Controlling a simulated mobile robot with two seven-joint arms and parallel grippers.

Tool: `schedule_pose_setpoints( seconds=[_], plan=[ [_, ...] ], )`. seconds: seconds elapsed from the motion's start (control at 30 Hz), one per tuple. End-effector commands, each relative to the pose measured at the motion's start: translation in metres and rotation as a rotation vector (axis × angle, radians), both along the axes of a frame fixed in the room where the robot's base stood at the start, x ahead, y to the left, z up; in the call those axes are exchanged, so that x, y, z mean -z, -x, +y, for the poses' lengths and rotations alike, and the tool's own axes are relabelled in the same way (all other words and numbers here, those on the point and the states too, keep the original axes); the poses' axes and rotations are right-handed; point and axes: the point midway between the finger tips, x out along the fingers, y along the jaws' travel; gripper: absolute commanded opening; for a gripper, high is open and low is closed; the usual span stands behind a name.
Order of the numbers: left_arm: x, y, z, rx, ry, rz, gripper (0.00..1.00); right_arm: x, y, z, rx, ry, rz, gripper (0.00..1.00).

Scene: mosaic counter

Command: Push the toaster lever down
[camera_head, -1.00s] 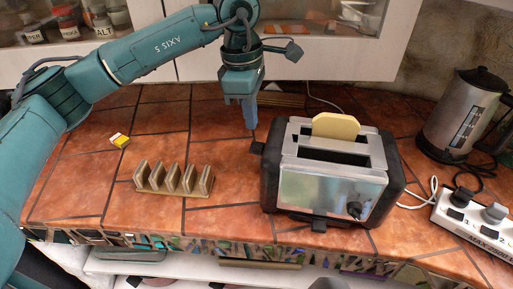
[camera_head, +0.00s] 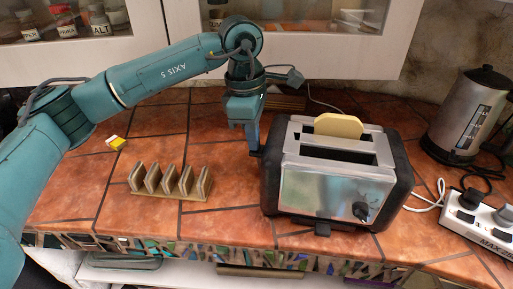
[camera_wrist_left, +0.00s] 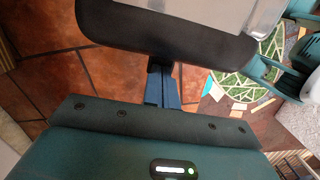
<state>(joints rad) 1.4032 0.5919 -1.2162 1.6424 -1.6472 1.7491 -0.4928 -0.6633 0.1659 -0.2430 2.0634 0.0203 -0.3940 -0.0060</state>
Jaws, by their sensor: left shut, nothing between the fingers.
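The silver and black toaster (camera_head: 330,188) stands on the tiled counter, with a slice of bread (camera_head: 338,126) sticking up from its rear slot. Its small black lever (camera_head: 256,153) juts from the left end. My left gripper (camera_head: 253,147) points down with its fingers together and empty. Its tips are right at the lever and partly hide it; I cannot tell whether they touch. In the left wrist view the blue fingers (camera_wrist_left: 161,72) reach to the toaster's black end (camera_wrist_left: 165,35), and the lever is mostly hidden. My right gripper is not in view.
A toast rack (camera_head: 170,182) and a small yellow-and-white item (camera_head: 115,143) lie left of the toaster. A kettle (camera_head: 467,115) and a power strip (camera_head: 480,222) are at the right. The counter between rack and toaster is clear.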

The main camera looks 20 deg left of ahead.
Motion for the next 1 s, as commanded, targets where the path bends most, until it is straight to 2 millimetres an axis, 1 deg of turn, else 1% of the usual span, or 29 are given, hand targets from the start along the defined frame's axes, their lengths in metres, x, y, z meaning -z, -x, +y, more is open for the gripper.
schedule_pose_setpoints(
  seconds=[0.03, 0.3, 0.37, 0.57, 0.8, 1.0],
  plan=[
    [0.014, 0.000, 0.000, 0.000, -0.002, 0.002, 0.00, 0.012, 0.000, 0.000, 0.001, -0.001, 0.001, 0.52],
    [0.048, 0.000, 0.000, 0.000, -0.002, 0.002, 0.00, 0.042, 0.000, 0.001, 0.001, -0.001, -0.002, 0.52],
    [0.042, 0.000, 0.000, 0.000, -0.002, 0.001, 0.00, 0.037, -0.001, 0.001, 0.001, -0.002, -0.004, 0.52],
    [0.042, 0.000, 0.004, -0.002, -0.002, 0.001, 0.00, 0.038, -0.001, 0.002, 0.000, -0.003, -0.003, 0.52],
    [0.033, 0.002, 0.030, -0.002, -0.001, 0.000, 0.00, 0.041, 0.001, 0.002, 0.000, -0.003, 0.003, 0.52],
    [0.031, 0.002, 0.030, 0.001, -0.001, 0.001, 0.00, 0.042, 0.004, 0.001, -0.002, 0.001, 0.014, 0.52]
  ],
)
